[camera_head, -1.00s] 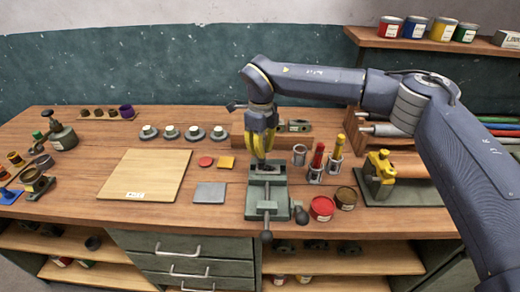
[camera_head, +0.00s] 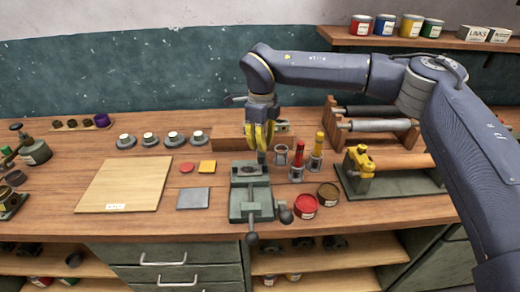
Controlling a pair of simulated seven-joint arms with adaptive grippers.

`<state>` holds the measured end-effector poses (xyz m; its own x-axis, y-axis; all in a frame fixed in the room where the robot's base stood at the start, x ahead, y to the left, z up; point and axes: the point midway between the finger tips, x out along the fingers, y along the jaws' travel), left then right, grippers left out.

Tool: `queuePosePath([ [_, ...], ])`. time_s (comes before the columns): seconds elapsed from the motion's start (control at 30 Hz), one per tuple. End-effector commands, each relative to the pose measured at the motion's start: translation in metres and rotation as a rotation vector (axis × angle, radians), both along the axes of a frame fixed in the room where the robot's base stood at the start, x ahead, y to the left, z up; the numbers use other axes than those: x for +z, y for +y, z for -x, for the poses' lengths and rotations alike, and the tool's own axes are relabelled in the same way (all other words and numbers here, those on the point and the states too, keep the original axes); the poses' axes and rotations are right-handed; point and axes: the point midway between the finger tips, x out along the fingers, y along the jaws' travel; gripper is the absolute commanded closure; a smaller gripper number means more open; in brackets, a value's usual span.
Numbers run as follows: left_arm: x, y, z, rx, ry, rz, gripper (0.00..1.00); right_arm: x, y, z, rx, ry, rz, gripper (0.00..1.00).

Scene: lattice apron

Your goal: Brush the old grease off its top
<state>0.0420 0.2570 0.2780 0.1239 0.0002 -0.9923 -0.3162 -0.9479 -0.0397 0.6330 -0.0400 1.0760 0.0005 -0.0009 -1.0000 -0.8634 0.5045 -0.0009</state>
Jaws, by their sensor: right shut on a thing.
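My right gripper (camera_head: 260,140) has yellow fingers and hangs pointing down just behind and right of the grey-green vise (camera_head: 252,205). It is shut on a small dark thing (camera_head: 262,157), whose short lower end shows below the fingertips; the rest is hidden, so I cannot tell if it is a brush. A dark piece (camera_head: 250,169) sits at the top of the vise between its jaws; grease on it is too small to make out. The held thing seems apart from this piece. My left gripper is not in view.
Right of the vise stand an empty metal cup (camera_head: 281,156), cups with a red tool (camera_head: 298,158) and a yellow tool (camera_head: 318,145), and open red (camera_head: 305,207) and brown (camera_head: 327,195) tins. A pale board (camera_head: 125,182) and a grey plate (camera_head: 194,199) lie left.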

Motion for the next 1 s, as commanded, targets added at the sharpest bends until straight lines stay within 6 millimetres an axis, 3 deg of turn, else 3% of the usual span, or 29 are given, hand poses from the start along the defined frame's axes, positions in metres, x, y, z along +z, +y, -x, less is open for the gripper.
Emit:
queuePosePath([
  [0.5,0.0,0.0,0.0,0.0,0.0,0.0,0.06,0.045,-0.003,0.0,-0.006,-0.001,0.0,1.0],
  [1.0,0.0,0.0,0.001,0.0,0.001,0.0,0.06,0.047,-0.003,0.0,-0.006,-0.001,-0.001,1.0],
])
